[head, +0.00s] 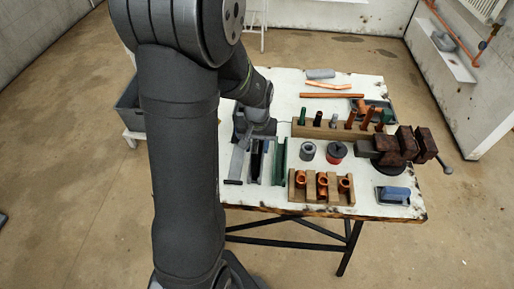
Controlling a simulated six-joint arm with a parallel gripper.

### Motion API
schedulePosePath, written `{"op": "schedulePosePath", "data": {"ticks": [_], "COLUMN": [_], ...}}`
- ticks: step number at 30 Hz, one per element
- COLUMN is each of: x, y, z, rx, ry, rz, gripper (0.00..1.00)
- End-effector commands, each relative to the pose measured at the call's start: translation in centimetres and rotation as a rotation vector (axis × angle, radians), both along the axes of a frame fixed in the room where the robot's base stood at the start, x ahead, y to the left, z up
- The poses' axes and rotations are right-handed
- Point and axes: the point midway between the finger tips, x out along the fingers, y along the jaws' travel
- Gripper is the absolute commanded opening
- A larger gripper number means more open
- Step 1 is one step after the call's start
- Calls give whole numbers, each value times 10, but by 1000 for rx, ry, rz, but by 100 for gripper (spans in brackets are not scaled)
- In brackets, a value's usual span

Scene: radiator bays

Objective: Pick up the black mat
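A thin black upright piece, which looks like the black mat (256,164), stands near the left end of the workbench, just below my gripper. My gripper (254,157) reaches down over this spot from behind my arm. A grey part lies along the left of the black piece and a thin bluish-grey part along its right. I cannot tell whether these are my fingers or parts of a holder, nor whether anything touches the black piece. A green upright panel (279,162) stands just right of it. My arm hides the left edge of this area.
The white workbench (390,189) holds a wooden rack of handled tools (320,130), a wooden block with copper fittings (321,196), two rolls, a rusty vise (400,147) and a blue-grey block (394,195). Copper pipes lie at the back. A dark bin (129,108) stands left.

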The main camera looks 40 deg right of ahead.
Motion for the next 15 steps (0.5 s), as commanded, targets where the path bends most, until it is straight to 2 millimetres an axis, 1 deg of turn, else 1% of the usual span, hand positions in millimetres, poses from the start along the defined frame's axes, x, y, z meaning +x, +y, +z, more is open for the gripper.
{"op": "schedulePosePath", "data": {"ticks": [5,9,11,15], "x": [0,0,0,0], "y": [0,0,0,0], "z": [0,0,0,1], "rx": [-1,-1,-1,-1], "ry": [-1,-1,-1,-1], "rz": [0,0,0,0], "gripper": [40,12,1,0]}}
